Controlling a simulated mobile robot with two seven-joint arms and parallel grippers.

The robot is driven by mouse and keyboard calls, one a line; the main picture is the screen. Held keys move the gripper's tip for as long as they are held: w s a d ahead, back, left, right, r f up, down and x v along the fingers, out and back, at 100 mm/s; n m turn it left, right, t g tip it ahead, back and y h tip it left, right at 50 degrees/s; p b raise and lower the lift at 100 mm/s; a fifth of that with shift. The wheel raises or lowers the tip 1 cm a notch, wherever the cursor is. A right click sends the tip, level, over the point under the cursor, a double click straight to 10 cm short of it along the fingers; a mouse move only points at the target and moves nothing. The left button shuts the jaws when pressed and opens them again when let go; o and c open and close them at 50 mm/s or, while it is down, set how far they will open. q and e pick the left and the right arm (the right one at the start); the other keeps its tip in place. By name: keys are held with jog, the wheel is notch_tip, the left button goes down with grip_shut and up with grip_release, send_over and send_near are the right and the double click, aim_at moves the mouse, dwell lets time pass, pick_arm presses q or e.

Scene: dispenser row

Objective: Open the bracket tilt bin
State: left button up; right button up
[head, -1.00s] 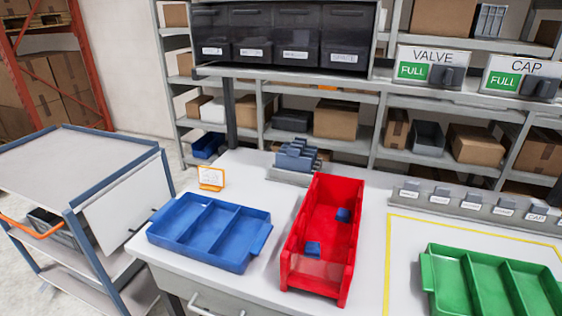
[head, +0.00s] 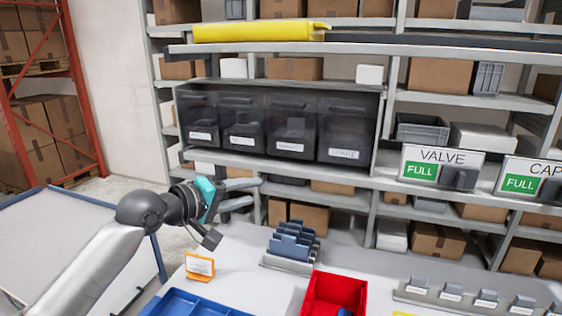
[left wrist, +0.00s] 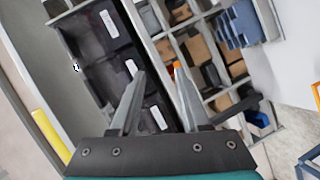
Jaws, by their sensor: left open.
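Several dark translucent tilt bins stand in a row in a grey frame on the shelf. Their white labels are too small to read surely, so I cannot tell which is the bracket bin; the far-left bin (head: 199,115), second bin (head: 242,122), third bin (head: 292,127) and far-right bin (head: 346,132) all look shut. My left gripper (head: 256,191) is open and empty, below and in front of the row, apart from it. In the left wrist view its spread fingers (left wrist: 160,72) point past the bins, which show at upper left (left wrist: 98,32). My right gripper is out of view.
A yellow object (head: 258,32) lies on the shelf above. The table holds a blue divided tray (head: 190,304), a red bin (head: 335,292), a blue slotted stand (head: 293,242) and an orange-edged card (head: 200,266). VALVE (head: 442,168) and CAP signs stand right of the bins.

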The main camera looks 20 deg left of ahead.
pick_arm(q)
jog(key=w+a+r+n+t+h, duration=0.1)
jog(key=a+r+n+t+h, duration=0.15)
jog(key=r, duration=1.25)
jog(key=p, duration=0.4)
send_near(286, 105)
jog(key=shift+n+y, duration=0.45)
jog(key=x, duration=0.6)
jog(key=shift+w+d+r, duration=0.1)
jog(key=shift+d+r, duration=0.15)
jog(key=shift+d, duration=0.05)
jog(key=shift+x, duration=1.15)
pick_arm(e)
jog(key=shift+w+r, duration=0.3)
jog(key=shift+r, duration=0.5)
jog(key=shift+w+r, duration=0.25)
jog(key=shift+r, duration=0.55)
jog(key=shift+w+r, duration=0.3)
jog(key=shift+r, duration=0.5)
pick_arm(q)
jog(key=shift+f, duration=0.15)
grip_shut()
